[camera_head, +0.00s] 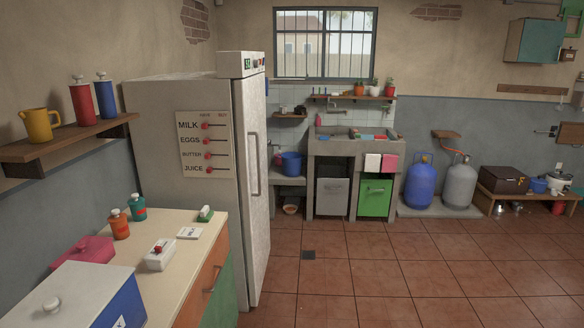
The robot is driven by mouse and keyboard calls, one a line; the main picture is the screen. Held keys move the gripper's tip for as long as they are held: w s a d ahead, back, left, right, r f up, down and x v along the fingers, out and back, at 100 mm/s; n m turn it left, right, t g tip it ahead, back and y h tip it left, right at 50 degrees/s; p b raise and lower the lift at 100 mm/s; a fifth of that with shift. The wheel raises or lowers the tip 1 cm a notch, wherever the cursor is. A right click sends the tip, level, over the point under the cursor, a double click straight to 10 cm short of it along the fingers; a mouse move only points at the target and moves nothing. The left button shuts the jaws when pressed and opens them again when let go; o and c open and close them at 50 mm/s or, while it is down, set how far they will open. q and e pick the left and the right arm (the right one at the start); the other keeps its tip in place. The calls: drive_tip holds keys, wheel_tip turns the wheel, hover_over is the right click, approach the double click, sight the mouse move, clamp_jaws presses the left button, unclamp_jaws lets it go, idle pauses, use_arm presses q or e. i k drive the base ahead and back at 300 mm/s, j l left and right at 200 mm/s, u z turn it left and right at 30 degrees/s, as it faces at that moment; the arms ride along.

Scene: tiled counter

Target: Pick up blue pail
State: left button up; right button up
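The blue pail (291,163) stands on a low grey ledge (288,181) between the white fridge and the sink unit, at the back of the room. It looks upright, and nothing blocks my view of most of it. A smaller blue bowl (538,185) sits on a low wooden table at the far right. Neither of my grippers shows in the head view, so I cannot see whether they are open or shut.
The tall fridge (188,150) stands left of the pail. The sink unit (352,150) is to its right. A counter (180,265) with bottles and boxes fills the near left. Gas cylinders (421,182) stand further right. The tiled floor (390,280) in front is clear.

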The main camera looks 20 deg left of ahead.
sight(291, 162)
drive_tip(key=i+u, duration=0.1)
drive_tip(key=i, duration=5.65)
drive_tip(key=i+u, duration=0.25)
drive_tip(key=i+l+u, duration=0.25)
drive_tip(key=i, duration=0.2)
drive_tip(key=j, duration=0.1)
